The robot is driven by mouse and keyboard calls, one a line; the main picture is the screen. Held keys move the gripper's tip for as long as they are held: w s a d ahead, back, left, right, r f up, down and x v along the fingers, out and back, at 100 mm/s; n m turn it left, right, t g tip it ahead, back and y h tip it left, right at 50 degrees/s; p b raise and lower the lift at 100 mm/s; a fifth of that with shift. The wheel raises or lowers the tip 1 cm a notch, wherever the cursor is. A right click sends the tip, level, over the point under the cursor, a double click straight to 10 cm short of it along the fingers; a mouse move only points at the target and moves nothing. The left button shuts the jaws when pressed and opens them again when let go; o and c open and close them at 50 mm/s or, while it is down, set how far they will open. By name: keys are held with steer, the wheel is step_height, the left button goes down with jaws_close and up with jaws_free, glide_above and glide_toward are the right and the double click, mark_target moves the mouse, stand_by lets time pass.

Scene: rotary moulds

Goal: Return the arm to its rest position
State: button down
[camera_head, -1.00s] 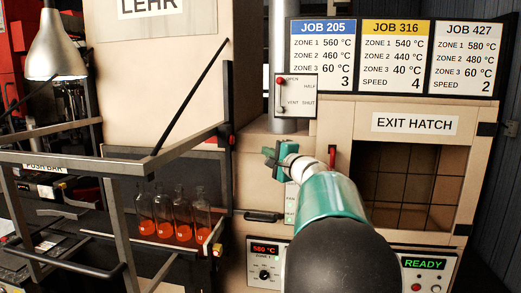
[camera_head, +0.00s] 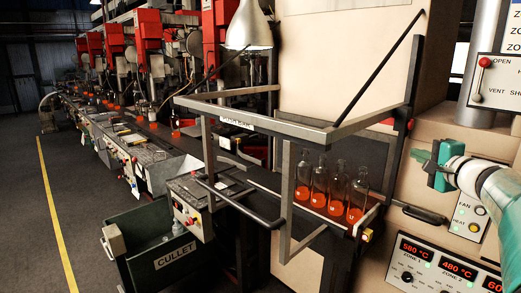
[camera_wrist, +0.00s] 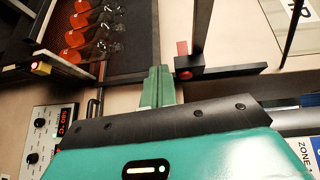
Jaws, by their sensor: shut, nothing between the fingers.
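My gripper (camera_head: 424,160) is at the right side of the head view, at the end of my extended teal and white arm. It is raised in front of the beige panel, right of the bottle rack, and touches nothing that I can see. In the wrist view my gripper's green fingers (camera_wrist: 157,75) are together and empty. The rest position itself is not marked in any view.
Several clear bottles with orange bottoms (camera_head: 338,188) stand behind a metal push bar frame (camera_head: 290,128) left of my gripper. A black handle (camera_head: 420,213) and a control panel (camera_head: 440,265) lie below. A green cullet bin (camera_head: 160,245) stands at lower left. Open floor lies far left.

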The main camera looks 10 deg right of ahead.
steer(key=s+a+f+n+g+y, duration=0.1)
steer(key=s+a+f+n+g, duration=0.25)
steer(key=a, duration=0.55)
steer(key=s+a+f+n+g+y, duration=0.2)
steer(key=s+a+f+n, duration=0.15)
steer(key=a, duration=0.45)
steer(key=s+a+f+n+g+y, duration=0.1)
steer(key=s+a+f+n+g, duration=0.2)
steer(key=a, duration=0.6)
steer(key=s+a+f+n+g+h, duration=0.1)
steer(key=s+a+f+n+h, duration=0.1)
steer(key=s+f, duration=0.3)
steer(key=s+a+f+n+g+h, duration=0.2)
steer(key=s+f+n+h, duration=0.1)
steer(key=s, duration=0.8)
step_height(320, 180, down, 3)
steer(key=shift+s+a+r+n, duration=0.25)
steer(key=shift+s+n, duration=0.1)
steer(key=shift+n, duration=0.55)
steer(key=c, duration=2.2)
jaws_free()
